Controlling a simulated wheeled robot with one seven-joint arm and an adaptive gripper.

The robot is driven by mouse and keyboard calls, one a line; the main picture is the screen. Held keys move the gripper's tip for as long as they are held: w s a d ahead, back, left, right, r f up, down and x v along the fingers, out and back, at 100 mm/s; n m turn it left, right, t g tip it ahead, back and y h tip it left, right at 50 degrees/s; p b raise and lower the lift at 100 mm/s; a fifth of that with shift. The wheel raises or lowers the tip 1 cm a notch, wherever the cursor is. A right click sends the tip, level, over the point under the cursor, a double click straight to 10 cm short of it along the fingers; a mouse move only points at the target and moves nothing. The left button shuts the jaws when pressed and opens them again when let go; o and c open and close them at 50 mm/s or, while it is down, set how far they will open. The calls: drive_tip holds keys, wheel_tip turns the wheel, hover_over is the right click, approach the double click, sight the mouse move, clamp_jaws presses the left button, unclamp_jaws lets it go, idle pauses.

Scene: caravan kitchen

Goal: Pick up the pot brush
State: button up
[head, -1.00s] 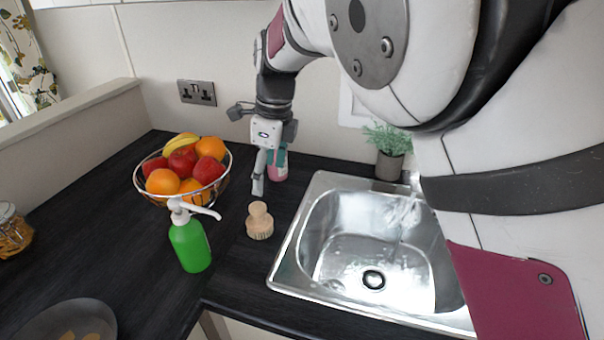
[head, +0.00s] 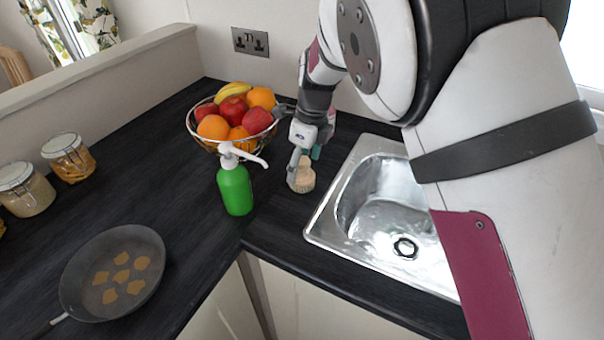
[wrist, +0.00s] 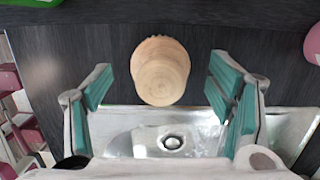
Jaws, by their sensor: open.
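The pot brush (head: 302,179) has a round pale wooden body and stands on the dark worktop between the green bottle and the sink. In the wrist view, its wooden knob (wrist: 161,76) is seen from above, between and a little beyond the two fingers. My gripper (head: 304,162) is open, with its fingers at the brush in the head view, one partly in front of it. The wrist view shows the teal finger pads (wrist: 168,90) spread wide, with a gap on each side of the brush. I see no contact.
A green pump bottle (head: 235,190) stands close left of the brush. A wire fruit bowl (head: 205,143) is behind it. The steel sink (head: 326,228) is to the right. A pan (head: 75,290) and jars (head: 28,192) are further left. A pink item (wrist: 313,45) shows at the wrist view's edge.

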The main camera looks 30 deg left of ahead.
sight(300, 172)
drive_tip(key=f, duration=0.3)
drive_tip(key=shift+a+f, duration=0.2)
drive_tip(key=shift+a, duration=0.05)
drive_tip(key=c, duration=1.2)
drive_tip(key=shift+c, duration=0.2)
drive_tip(key=shift+r, duration=0.2)
